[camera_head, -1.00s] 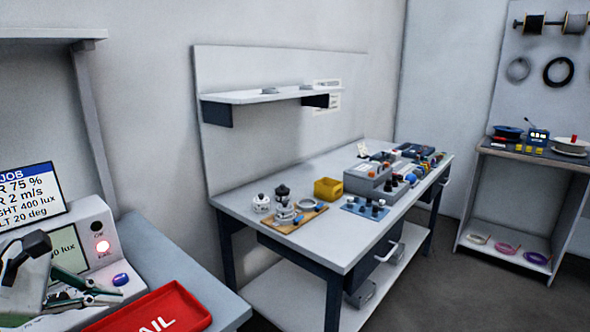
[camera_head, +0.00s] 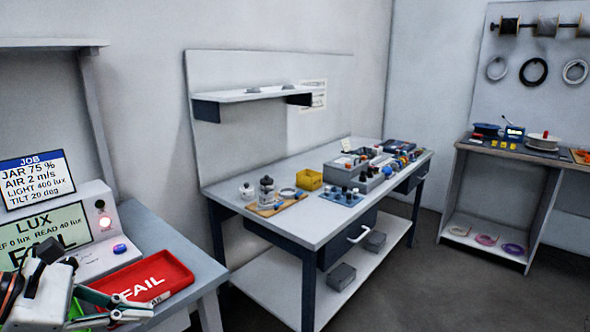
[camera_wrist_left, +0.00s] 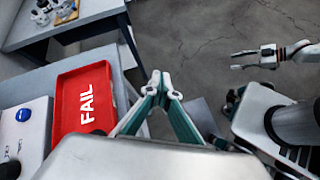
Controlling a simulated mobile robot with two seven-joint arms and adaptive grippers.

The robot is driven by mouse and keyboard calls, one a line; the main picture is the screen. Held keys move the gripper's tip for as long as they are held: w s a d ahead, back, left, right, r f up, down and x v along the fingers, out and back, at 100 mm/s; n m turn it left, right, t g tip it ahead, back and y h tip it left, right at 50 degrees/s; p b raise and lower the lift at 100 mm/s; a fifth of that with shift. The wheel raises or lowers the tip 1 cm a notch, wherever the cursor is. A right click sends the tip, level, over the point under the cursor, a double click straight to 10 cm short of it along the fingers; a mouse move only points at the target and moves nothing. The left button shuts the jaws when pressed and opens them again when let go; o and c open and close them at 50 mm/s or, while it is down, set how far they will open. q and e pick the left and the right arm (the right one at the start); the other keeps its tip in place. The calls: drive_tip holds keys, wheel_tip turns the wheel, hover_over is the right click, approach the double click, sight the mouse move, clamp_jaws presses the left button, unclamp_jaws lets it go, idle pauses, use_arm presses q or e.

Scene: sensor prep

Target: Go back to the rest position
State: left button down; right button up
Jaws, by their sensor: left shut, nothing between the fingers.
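My left gripper (camera_head: 148,311) is at the lower left of the head view, in front of the red FAIL tray (camera_head: 178,275). In the left wrist view, its fingertips (camera_wrist_left: 160,76) meet with nothing between them, to the right of the red tray (camera_wrist_left: 68,122). My right gripper (camera_wrist_left: 237,60) shows only in the left wrist view, at the upper right over the floor. Its two fingers are apart and nothing shows between them.
A lux meter box (camera_head: 88,245) reading FAIL and a job display (camera_head: 37,180) stand left of the tray on a grey bench (camera_head: 165,232). A workbench (camera_head: 335,222) with parts stands behind. A side table (camera_head: 545,158) is at right. Floor between them is clear.

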use_arm(q)
drive_tip(key=d+n+t+h+p, duration=0.1)
drive_tip(key=d+n+h+p, duration=0.1)
drive_tip(key=d+n+h, duration=0.55)
drive_tip(key=a+f+n+t+y+p, duration=0.1)
drive_tip(key=a+f+n+t+y, duration=0.3)
drive_tip(key=f+n, duration=0.65)
drive_tip(key=a+f+n+t+y+p, duration=0.1)
drive_tip(key=f+n+t+y, duration=0.4)
drive_tip(key=n, duration=1.1)
drive_tip(key=s+d+f+n+g+y, duration=0.2)
drive_tip(key=s+f+n, duration=0.4)
drive_tip(key=f, duration=0.4)
drive_tip(key=s+d+f+n+g+y+p, duration=0.1)
drive_tip(key=s+f+n+g+y, duration=0.1)
drive_tip(key=s+f+n+g, duration=0.2)
drive_tip(key=s+f+n, duration=0.2)
drive_tip(key=s+f, duration=0.2)
drive_tip(key=f, duration=0.2)
drive_tip(key=shift+d, duration=0.4)
use_arm(e)
drive_tip(key=r, duration=0.3)
drive_tip(key=a+r, duration=0.1)
drive_tip(key=shift+w+r, duration=0.25)
drive_tip(key=shift+r, duration=0.15)
drive_tip(key=shift+w+r, duration=0.2)
drive_tip(key=shift+r, duration=0.1)
drive_tip(key=shift+s+f, duration=0.1)
drive_tip(key=shift+f, duration=0.15)
